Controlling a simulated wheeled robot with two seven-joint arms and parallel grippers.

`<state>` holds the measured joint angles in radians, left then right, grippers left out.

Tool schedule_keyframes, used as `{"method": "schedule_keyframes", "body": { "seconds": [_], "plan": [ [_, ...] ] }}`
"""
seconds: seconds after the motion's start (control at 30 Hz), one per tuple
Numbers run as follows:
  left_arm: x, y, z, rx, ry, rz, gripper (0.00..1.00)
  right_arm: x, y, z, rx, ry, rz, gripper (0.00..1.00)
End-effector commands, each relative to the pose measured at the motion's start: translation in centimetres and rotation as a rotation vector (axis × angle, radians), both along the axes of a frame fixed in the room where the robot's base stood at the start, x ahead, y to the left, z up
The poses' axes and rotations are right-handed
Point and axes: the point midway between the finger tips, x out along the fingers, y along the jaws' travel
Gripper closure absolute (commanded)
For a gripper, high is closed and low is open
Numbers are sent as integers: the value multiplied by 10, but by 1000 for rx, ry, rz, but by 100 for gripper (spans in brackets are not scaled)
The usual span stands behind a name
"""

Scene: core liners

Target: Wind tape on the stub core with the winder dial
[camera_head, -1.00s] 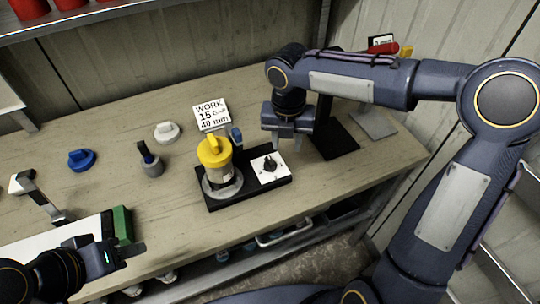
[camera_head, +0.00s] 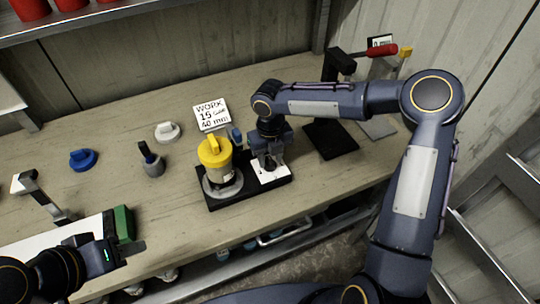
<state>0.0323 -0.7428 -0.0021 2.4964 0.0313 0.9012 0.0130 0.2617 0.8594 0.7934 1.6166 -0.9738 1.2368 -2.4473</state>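The winder is a black base (camera_head: 222,200) on the workbench. A stub core (camera_head: 221,176) with a yellow cap (camera_head: 214,150) stands upright on its grey round seat. The white dial plate (camera_head: 282,176) is at the base's right side; its black knob is hidden behind my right gripper. My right gripper (camera_head: 270,167) points down over the dial, at or around the knob. I cannot tell whether its fingers are closed on it. My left gripper (camera_head: 128,249) is at the lower left, beside the bench's front edge, away from the winder; its finger gap is not clear.
A sign (camera_head: 211,114) reading "WORK 15 40 mm" stands behind the winder. A blue cap (camera_head: 82,160), a white cap (camera_head: 167,132) and a grey cup (camera_head: 152,164) are to the left.

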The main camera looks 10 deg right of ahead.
Motion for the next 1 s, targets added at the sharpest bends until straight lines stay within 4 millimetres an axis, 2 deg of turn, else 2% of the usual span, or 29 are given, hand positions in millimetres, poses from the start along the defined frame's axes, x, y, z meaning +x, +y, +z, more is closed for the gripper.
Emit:
{"method": "schedule_keyframes", "body": {
  "seconds": [0.2, 0.5, 0.77, 1.0],
  "plan": [
    [0, 0, 0, 0, 0, 0, 64, 0, 0, -1, 0, 0, 0, 64],
    [0, 0, 0, 0, 0, 0, 64, 0, 0, 0, 0, 0, 0, 100],
    [0, 0, 0, 0, 0, 0, 64, 0, 0, 0, 0, 0, -13, 100],
    [0, 0, -3, 0, 0, 0, 64, 1, 1, 0, 1, -3, -106, 100]
  ]
}}
